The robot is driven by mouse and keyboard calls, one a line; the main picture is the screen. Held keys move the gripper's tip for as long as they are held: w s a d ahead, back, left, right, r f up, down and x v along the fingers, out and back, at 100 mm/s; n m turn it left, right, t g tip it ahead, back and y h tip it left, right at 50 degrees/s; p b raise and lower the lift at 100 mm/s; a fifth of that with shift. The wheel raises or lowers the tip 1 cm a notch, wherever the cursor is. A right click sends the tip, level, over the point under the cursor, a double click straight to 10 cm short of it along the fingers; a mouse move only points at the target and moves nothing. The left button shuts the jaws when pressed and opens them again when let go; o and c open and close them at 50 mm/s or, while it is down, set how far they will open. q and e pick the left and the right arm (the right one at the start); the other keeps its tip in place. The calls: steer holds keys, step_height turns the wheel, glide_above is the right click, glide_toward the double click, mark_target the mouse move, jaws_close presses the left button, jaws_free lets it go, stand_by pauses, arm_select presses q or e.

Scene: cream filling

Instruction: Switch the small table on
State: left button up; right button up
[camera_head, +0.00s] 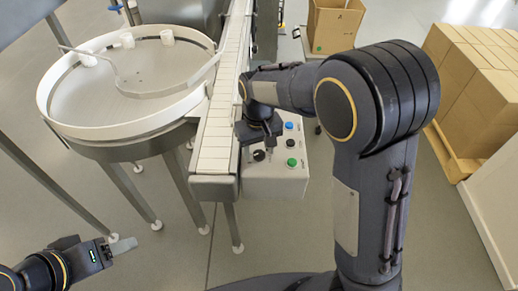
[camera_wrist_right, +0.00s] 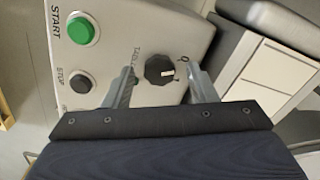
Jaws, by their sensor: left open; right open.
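The grey control box (camera_head: 276,180) stands at the end of the conveyor. On it is a black rotary knob (camera_wrist_right: 160,70) with a white pointer line and a partly covered label; it also shows in the head view (camera_head: 259,156). My right gripper (camera_wrist_right: 162,88) is open, with one finger on each side of the knob and gaps between. In the head view my right gripper (camera_head: 259,140) is over the box. The round white table (camera_head: 150,75) with a raised rim is at the upper left. My left gripper (camera_head: 122,246) is open and empty, low at the left.
The box also has a green START button (camera_wrist_right: 81,31), a dark STOP button (camera_wrist_right: 84,80) and a blue button (camera_head: 289,126). The conveyor (camera_head: 216,130) runs beside the round table, which holds several white cups. Cardboard boxes (camera_head: 475,85) stand at the right.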

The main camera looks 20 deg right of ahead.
steer(key=shift+f, duration=0.1)
steer(key=c, duration=1)
steer(key=shift+o, duration=0.2)
